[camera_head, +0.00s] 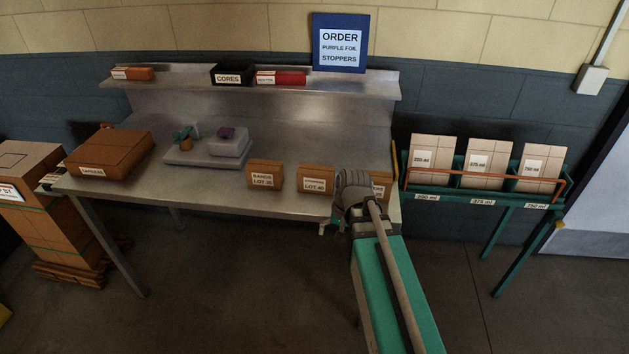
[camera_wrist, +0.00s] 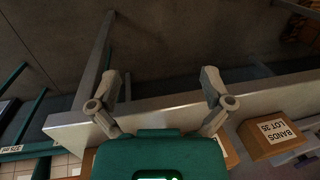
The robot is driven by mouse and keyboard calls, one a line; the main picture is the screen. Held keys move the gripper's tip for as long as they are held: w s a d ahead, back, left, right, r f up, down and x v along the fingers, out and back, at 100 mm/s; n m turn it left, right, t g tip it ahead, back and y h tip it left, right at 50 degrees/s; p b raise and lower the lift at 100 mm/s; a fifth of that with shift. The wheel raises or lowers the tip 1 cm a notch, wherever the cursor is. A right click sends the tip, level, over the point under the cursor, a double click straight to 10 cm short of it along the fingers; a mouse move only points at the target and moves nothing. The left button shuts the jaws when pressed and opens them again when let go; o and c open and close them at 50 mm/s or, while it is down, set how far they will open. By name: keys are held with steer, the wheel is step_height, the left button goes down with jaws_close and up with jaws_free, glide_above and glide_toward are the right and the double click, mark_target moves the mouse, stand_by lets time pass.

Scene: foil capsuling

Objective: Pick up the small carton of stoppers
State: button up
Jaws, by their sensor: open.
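Small brown cartons stand in a row along the front of the steel bench. The middle carton (camera_head: 317,179) has a white label with LOT 40 under a word too small to read surely. A right-hand carton (camera_head: 380,184) is partly hidden behind my arm; only the end of its label shows. In the wrist view, a carton (camera_wrist: 227,150) is mostly hidden behind my gripper's body. My gripper (camera_wrist: 163,84) is open and empty, with its fingers spread over the bench's front edge and the floor. In the head view my gripper (camera_head: 330,229) is at the front edge, close to the right-hand carton.
A carton marked BANDS LOT 35 (camera_head: 264,174) stands left in the row and also in the wrist view (camera_wrist: 272,138). Left are a grey device (camera_head: 205,153) and a large carton (camera_head: 108,154). A green rack (camera_head: 480,202) stands right. The blue sign (camera_head: 340,20) names purple foil stoppers.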

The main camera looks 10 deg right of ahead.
steer(key=w+d+m+y, duration=0.1)
steer(key=w+m, duration=0.2)
steer(key=w+d+r+m+t+y+b, duration=0.1)
steer(key=w+m+y, duration=0.1)
steer(key=w+m, duration=0.1)
steer(key=w+d+r+m+y, duration=0.1)
steer(key=w+m+y, duration=0.1)
steer(key=w, duration=0.3)
steer(key=shift+w+m, duration=0.25)
steer(key=shift+m, duration=0.35)
steer(key=w+d+r+m+t+y+b, duration=0.1)
steer(key=w+d+r+m+t+y, duration=0.1)
steer(key=w+d+r+m+y, duration=0.25)
steer(key=m+t, duration=0.2)
steer(key=m, duration=0.3)
glide_toward(321, 169)
steer(key=d, duration=0.2)
steer(key=y, duration=0.1)
steer(key=shift+s+d+r+b, duration=0.15)
steer(key=shift+d+r+b, duration=0.15)
steer(key=shift+d+b, duration=0.1)
steer(key=shift+a, duration=0.1)
steer(key=b+x, duration=0.3)
steer(key=x, duration=0.4)
steer(key=shift+s+f, duration=0.1)
steer(key=shift+f, duration=0.1)
steer(key=shift+a+f, duration=0.15)
steer(key=shift+a, duration=0.5)
